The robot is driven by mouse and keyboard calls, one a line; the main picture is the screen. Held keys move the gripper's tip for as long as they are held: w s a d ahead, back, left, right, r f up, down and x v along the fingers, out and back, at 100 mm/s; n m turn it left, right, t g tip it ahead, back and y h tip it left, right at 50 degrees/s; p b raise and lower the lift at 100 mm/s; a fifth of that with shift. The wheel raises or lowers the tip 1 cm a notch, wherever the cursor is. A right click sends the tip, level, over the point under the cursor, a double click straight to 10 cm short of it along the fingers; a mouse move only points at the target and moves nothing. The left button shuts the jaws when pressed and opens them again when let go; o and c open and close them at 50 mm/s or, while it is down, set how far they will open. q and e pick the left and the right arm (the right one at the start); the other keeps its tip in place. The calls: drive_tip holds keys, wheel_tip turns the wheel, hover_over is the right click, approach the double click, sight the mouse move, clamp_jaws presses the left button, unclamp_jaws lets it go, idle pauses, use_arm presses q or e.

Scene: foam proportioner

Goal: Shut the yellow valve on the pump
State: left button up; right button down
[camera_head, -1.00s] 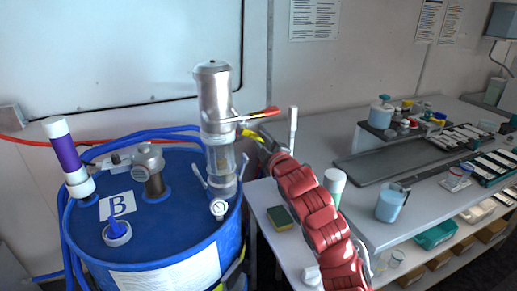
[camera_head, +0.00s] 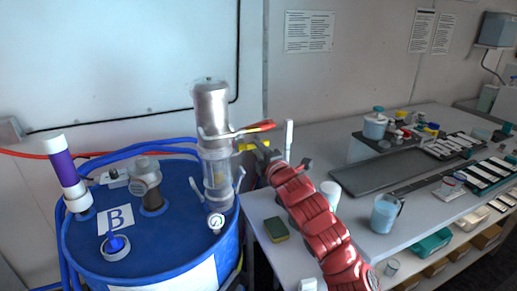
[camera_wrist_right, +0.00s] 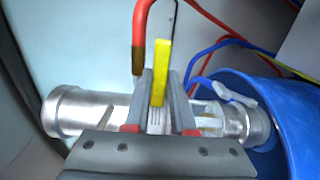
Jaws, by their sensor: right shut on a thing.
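The metal pump (camera_head: 213,140) stands upright on the blue drum (camera_head: 90,255). The yellow valve handle (camera_head: 250,144) sticks out from the pump's right side, close to level, below a lever with a red grip (camera_head: 258,127). My right gripper (camera_head: 262,149) is at the handle's outer end, its red arm coming up from the lower right. In the right wrist view, the yellow handle (camera_wrist_right: 162,70) stands between the fingers (camera_wrist_right: 157,112), which are shut on it. The pump body (camera_wrist_right: 85,108) lies behind them. My left gripper is out of view.
The red grip (camera_wrist_right: 140,35) is close beside the yellow handle in the wrist view. A sponge (camera_head: 276,229), a white-topped container (camera_head: 330,190) and a jug (camera_head: 385,213) stand on the bench near my right arm. Blue hoses (camera_head: 130,150) run behind the drum.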

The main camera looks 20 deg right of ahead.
drive_tip(key=c, duration=0.7)
unclamp_jaws()
drive_tip(key=shift+c, duration=0.2)
drive_tip(key=s+p, duration=1.4)
drive_tip(key=s, duration=0.3)
drive_tip(key=shift+s+d+p, duration=0.2)
drive_tip(key=shift+d+p, duration=0.1)
